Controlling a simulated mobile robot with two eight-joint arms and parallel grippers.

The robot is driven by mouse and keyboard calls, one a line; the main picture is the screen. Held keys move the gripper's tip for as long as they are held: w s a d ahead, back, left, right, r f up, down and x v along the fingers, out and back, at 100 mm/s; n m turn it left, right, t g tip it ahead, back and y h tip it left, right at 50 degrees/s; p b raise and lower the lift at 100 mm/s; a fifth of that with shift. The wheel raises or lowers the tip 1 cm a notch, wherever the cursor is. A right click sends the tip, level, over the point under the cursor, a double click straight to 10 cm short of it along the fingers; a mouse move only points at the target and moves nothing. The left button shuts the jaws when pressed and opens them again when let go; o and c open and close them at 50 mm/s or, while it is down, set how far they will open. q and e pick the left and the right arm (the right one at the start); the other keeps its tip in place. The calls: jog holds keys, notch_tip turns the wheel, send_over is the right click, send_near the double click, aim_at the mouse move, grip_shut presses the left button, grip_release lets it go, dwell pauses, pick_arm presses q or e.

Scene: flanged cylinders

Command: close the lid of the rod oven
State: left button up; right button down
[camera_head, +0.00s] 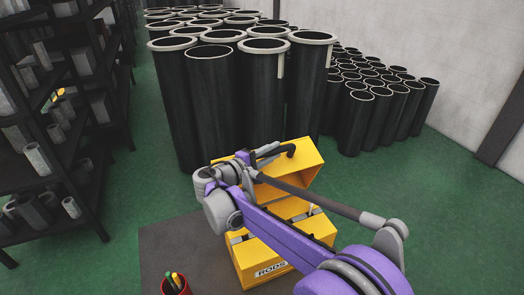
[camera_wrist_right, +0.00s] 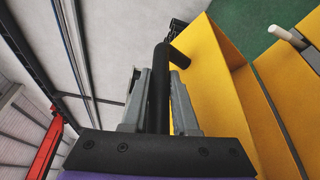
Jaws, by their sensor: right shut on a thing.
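The yellow rod oven (camera_head: 262,262), marked RODS, stands on a dark mat in the middle foreground. Its yellow lid (camera_head: 302,163) is raised and tilted open at the back; in the right wrist view the lid (camera_wrist_right: 212,70) is on the right. My right gripper (camera_head: 268,152) is at the lid's upper left edge. In the right wrist view its grey fingers (camera_wrist_right: 160,85) are shut around the lid's black bar handle (camera_wrist_right: 178,56). My purple arm covers part of the oven's body and opening. My left gripper is not in view.
Tall black flanged cylinders (camera_head: 208,95) stand close behind the oven, with smaller tubes (camera_head: 357,122) to their right. A dark shelf rack (camera_head: 85,120) is on the left. A red cup (camera_head: 178,288) holding sticks is at the front left. Green floor at right is clear.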

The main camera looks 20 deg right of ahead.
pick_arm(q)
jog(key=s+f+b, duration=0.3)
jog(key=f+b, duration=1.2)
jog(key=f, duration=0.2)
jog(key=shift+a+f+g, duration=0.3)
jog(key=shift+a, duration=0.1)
pick_arm(e)
jog(key=s+f+m+h, duration=0.4)
jog(key=s+f+m, duration=0.7)
jog(key=s+f, duration=0.9)
jog(key=shift+s+d+f, duration=0.25)
jog(key=shift+s+d, duration=0.15)
jog(key=shift+s, duration=0.7)
jog(key=c, duration=0.7)
grip_release()
jog(key=shift+w, duration=0.1)
pick_arm(q)
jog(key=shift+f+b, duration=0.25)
jog(key=shift+b, duration=0.2)
pick_arm(e)
jog(key=v, duration=1.1)
